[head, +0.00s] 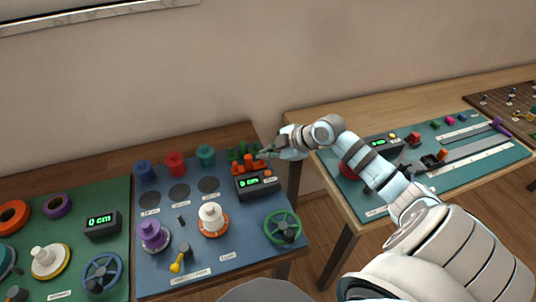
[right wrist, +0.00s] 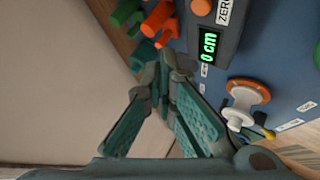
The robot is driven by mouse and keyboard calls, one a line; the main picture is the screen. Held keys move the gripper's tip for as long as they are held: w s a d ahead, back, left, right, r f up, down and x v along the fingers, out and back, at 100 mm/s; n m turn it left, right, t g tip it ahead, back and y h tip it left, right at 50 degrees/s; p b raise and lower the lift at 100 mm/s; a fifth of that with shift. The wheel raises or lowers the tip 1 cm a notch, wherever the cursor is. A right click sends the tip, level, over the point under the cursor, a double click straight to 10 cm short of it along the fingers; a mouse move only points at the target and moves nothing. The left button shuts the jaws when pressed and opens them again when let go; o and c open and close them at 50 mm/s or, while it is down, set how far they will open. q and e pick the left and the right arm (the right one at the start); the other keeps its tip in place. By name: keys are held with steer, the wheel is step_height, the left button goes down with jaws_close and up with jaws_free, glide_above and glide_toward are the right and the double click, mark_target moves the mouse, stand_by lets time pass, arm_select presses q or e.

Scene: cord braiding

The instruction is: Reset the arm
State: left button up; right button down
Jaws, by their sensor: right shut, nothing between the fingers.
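My right arm reaches in from the lower right in the head view. Its gripper (head: 266,154) is above the back right corner of the blue mat (head: 258,206), close to the orange pegged part (head: 246,166) and the black counter box (head: 257,186). In the right wrist view the teal fingers (right wrist: 166,72) meet at their tips with nothing between them. The orange part (right wrist: 158,22) and the counter box reading 0 cm (right wrist: 214,32) lie beyond the tips. My left gripper is not in view.
Blue, red and teal spools stand along the mat's back edge. A white spool (head: 211,219), a purple spool (head: 152,235) and a green wheel (head: 283,228) stand nearer. A green mat (head: 75,265) lies left. A gap separates this table from the right table (head: 327,176).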

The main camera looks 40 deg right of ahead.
stand_by(0.3)
steer(key=shift+r, duration=0.1)
steer(key=d+f+m+t+h, duration=0.1)
steer(key=d+f+m+h, duration=0.4)
steer(key=d+f+m, duration=0.55)
steer(key=s+f+m+g+h, duration=0.2)
steer(key=s+f, duration=0.8)
steer(key=f, duration=0.5)
steer(key=s+a+f+g+y, duration=0.1)
steer(key=s+a+f+g, duration=0.35)
steer(key=s+f, duration=0.8)
steer(key=s+a+f+g+y, duration=0.1)
steer(key=s+a+f, duration=0.1)
steer(key=s+a, duration=0.5)
steer(key=s+a+f+g, duration=0.1)
steer(key=s+a+f, duration=0.2)
steer(key=s+a, duration=0.5)
steer(key=s, duration=0.5)
steer(key=shift+s+a+f+y, duration=0.2)
steer(key=shift+s+a+y, duration=0.05)
steer(key=shift+s+y, duration=0.15)
